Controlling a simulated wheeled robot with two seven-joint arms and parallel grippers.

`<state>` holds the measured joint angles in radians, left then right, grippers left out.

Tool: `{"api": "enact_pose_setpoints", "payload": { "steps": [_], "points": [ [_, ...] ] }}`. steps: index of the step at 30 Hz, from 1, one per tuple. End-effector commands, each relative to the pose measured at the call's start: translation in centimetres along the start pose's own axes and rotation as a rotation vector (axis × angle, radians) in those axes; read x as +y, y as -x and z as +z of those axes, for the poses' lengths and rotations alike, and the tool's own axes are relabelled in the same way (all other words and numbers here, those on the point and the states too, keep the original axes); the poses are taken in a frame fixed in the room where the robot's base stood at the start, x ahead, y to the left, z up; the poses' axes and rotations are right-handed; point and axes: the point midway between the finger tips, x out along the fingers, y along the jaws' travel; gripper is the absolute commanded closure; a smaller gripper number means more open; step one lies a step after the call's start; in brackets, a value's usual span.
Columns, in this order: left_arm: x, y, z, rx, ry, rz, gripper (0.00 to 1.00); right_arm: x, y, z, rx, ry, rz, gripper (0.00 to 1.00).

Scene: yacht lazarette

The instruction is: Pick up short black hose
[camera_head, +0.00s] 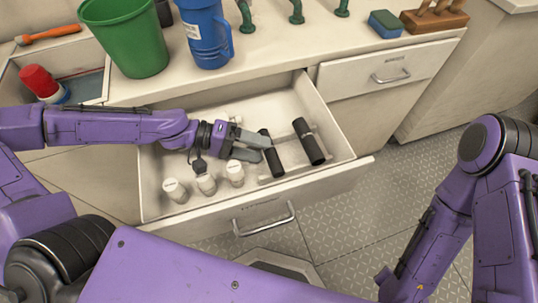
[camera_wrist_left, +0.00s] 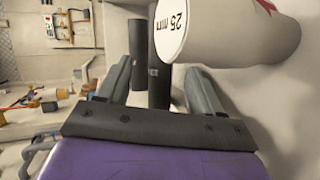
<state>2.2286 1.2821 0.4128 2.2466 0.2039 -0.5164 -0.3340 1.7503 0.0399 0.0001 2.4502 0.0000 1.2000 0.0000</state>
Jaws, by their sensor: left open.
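Two short black hoses lie side by side in the open drawer (camera_head: 160,214). The left black hose (camera_head: 273,163) is at my left gripper (camera_head: 268,146), and the right black hose (camera_head: 308,141) lies farther right, clear of it. My left gripper is open and reaches in from the left, its fingertips at the left hose. In the left wrist view one black hose (camera_wrist_left: 158,85) shows between the fingers of the gripper (camera_wrist_left: 160,72), and the other hose (camera_wrist_left: 137,55) is beyond. I cannot tell whether the fingers touch it. My right gripper is out of view.
Several white bottles (camera_head: 235,173) stand in the drawer beside my left gripper. A white cylinder marked "25 mm" (camera_wrist_left: 225,35) is close to the right finger in the wrist view. A green bucket (camera_head: 125,38) and blue jug (camera_head: 207,35) stand on the counter above.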

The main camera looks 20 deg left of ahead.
Motion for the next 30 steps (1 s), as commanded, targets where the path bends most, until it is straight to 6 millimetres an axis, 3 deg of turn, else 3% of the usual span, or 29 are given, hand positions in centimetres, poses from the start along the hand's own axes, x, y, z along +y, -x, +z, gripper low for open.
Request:
{"api": "enact_pose_setpoints", "payload": {
  "steps": [1, 3, 11, 17, 18, 30],
  "points": [
    [-0.8, -1.2, 0.1, -0.004, 0.0, -0.002, 0.34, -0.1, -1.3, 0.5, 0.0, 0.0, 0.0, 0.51],
    [-0.6, -2.0, 0.1, -0.003, 0.001, -0.001, 0.34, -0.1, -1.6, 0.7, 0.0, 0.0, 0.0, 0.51],
    [0.0, -2.3, 0.0, 0.001, 0.0, 0.0, 0.34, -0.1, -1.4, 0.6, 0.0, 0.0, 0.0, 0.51],
    [0.0, -2.3, 0.0, 0.001, 0.0, 0.0, 0.96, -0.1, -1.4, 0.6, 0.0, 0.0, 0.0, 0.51],
    [0.0, -2.3, 0.0, 0.001, 0.0, 0.0, 1.0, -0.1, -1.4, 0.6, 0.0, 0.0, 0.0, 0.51],
    [0.0, -2.2, 0.0, 0.001, 0.0, -0.003, 1.0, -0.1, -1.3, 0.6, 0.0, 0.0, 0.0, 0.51]
  ]
}}
